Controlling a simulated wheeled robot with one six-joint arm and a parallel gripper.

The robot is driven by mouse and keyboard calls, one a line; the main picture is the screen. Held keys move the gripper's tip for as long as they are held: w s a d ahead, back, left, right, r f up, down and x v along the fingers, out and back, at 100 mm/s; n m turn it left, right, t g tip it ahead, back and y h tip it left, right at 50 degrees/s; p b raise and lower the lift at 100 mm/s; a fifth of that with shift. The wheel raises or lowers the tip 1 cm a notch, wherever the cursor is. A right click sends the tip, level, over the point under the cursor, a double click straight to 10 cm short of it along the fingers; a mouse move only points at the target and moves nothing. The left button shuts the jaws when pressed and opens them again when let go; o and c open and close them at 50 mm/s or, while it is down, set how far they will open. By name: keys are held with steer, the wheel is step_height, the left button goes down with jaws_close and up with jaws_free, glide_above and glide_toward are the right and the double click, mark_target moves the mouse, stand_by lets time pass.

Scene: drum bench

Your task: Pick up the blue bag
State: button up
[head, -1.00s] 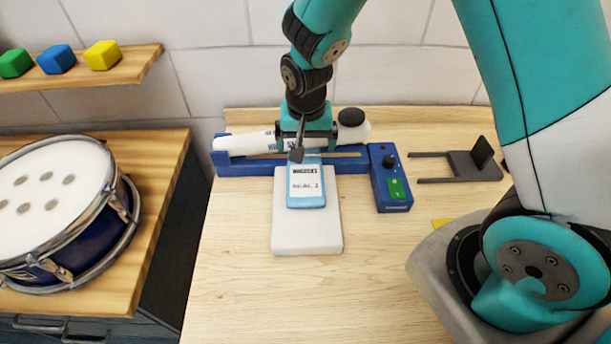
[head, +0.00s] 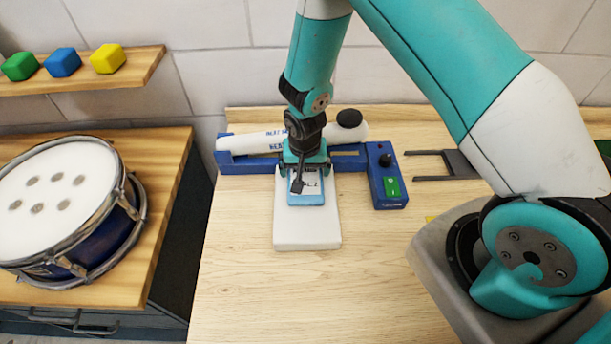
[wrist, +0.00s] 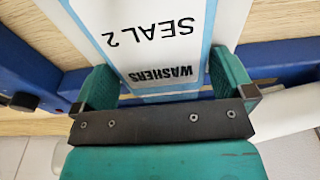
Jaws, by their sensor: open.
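The blue bag (head: 306,197) has a white label reading "WASHERS" and "SEAL 2". It lies on a white block (head: 307,232) on the bench. My gripper (head: 304,180) is above the bag's far part and hides some of its label in the head view. In the wrist view the bag (wrist: 206,50) passes between the two green fingers of my gripper (wrist: 165,82), which are apart on either side of it. Whether the fingers touch the bag cannot be told.
Behind the block is a blue sealer base (head: 240,163) with a white roll (head: 255,143) and a control box (head: 388,180) with a green switch. A dark stand (head: 432,165) is to the right. A drum (head: 65,200) stands left. The front bench is clear.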

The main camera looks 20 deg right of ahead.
steer(key=shift+f, duration=0.15)
steer(key=c, duration=0.7)
steer(key=shift+r, duration=0.25)
